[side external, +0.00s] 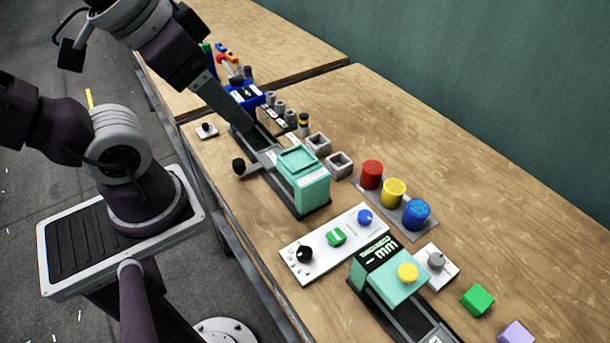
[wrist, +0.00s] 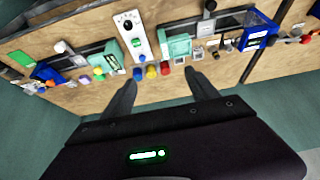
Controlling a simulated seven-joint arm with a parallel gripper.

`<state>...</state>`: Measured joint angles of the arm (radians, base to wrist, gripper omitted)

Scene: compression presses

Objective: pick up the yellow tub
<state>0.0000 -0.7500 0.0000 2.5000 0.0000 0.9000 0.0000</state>
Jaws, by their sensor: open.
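The yellow tub (side external: 393,193) stands upright on a grey strip (side external: 402,228), between a red tub (side external: 371,174) and a blue tub (side external: 416,213). In the wrist view the yellow tub (wrist: 151,71) shows small and far off, between the blue tub (wrist: 138,73) and the red tub (wrist: 165,68). My gripper (wrist: 162,78) is open and empty, its two dark fingers spread wide. In the side view it is at the upper left, above the far part of the table and well apart from the tubs.
A teal press (side external: 302,180) and a white control panel (side external: 335,240) stand left of the tubs. A second teal press (side external: 388,275) has a yellow button. Small grey square cups (side external: 340,164) are near the red tub.

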